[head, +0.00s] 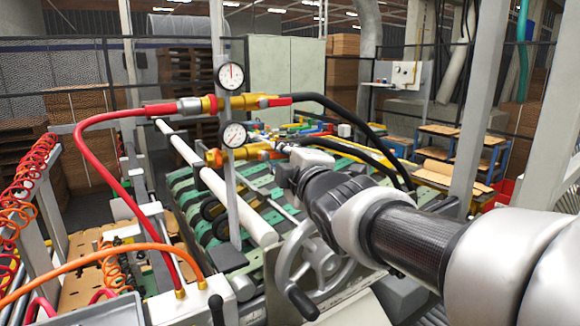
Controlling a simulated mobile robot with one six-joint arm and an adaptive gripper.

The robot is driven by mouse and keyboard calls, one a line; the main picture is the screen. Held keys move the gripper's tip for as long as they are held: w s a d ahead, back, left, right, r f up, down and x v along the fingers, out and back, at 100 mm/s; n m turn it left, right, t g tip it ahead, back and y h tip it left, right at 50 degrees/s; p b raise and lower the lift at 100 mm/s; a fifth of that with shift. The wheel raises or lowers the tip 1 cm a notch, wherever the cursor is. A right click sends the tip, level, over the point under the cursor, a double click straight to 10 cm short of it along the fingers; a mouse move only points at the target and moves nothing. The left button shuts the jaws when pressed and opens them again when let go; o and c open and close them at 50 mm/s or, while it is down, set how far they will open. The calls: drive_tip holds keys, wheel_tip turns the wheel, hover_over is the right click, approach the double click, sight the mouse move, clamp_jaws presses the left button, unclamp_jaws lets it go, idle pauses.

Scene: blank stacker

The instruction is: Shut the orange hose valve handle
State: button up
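Two gauged hose valves sit one above the other on a grey post. The upper valve (210,104) is brass-yellow, with an orange part and a red end (280,102) at the right. My gripper (284,151) reaches in from the right at the lower valve, with its tip close to the orange part. Contact and finger opening are too small to tell, and my gripper partly hides the valve's right end.
Two round gauges (229,76) face me. A red hose (97,118) runs into the upper valve, and black hoses (340,112) curve off to the right. A grey handwheel (317,262) stands below my arm. Green machine bars (190,196) lie behind the post.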

drive_tip(key=shift+s+a+f+m+g+p, duration=0.1)
drive_tip(key=shift+f+m+g+p, duration=0.25)
drive_tip(key=shift+m+p, duration=1.55)
drive_tip(key=shift+s+a+f+m+g+p, duration=0.1)
drive_tip(key=shift+f+m+g+p, duration=0.2)
drive_tip(key=shift+p, duration=3.05)
drive_tip(key=s+d+m+g+y+p, duration=0.2)
drive_tip(key=s+m+p, duration=0.4)
drive_tip(key=s+m, duration=0.3)
drive_tip(key=shift+d+r+g+y+p, duration=0.25)
drive_tip(key=shift+r+g+y+p, duration=0.1)
drive_tip(key=shift+r+y+p, duration=0.05)
drive_tip(key=shift+w, duration=0.1)
